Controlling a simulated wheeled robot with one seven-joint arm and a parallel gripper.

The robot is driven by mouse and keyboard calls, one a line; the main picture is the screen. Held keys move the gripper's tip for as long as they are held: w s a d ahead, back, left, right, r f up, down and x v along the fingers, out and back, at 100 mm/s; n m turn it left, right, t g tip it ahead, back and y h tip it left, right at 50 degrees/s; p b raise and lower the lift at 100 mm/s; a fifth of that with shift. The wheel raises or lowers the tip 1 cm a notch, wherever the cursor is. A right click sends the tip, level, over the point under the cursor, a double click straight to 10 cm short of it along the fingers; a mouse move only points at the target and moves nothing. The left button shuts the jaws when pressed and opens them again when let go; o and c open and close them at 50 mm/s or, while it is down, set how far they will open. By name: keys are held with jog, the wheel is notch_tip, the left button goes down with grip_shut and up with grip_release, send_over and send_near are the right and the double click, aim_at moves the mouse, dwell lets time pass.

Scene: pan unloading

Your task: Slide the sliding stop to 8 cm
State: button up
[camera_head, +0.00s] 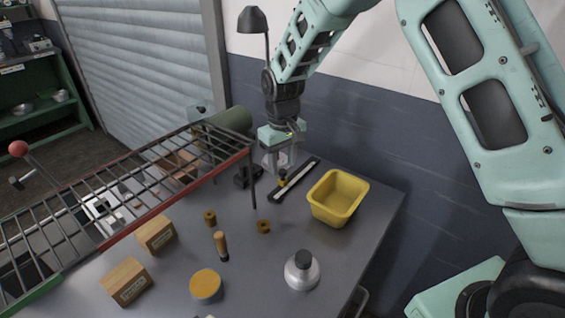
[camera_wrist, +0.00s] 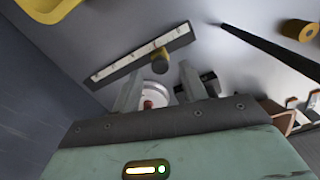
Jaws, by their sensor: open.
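The sliding stop (camera_head: 283,177) is a small brass-coloured knob on a dark rail with a pale scale strip (camera_head: 304,174). In the head view it sits nearer the rail's front-left end. In the wrist view the stop (camera_wrist: 160,62) stands on the rail (camera_wrist: 112,67), right of its middle. The scale's figures are too small to read. My gripper (camera_head: 280,160) is open, its fingers pointing down just behind the rail. In the wrist view the fingers (camera_wrist: 160,88) are apart, with the stop beyond them and not between them.
A yellow bin (camera_head: 336,197) stands right of the rail. A black object (camera_head: 247,177) and a wire rack (camera_head: 130,190) are to the left. A pale round thing with a red centre (camera_wrist: 153,97) shows between the fingers. A metal flask (camera_head: 302,270) stands in front.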

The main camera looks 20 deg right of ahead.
aim_at(291, 176)
jog(key=shift+f, duration=0.75)
grip_shut()
jog(key=shift+w+d, duration=0.6)
jog(key=shift+d, duration=0.25)
jog(key=shift+w+d, duration=0.55)
jog(key=shift+d, duration=0.25)
grip_release()
jog(key=shift+r, duration=0.1)
notch_tip(291, 176, up, 17)
jog(key=b, duration=0.2)
jog(key=shift+r, duration=0.15)
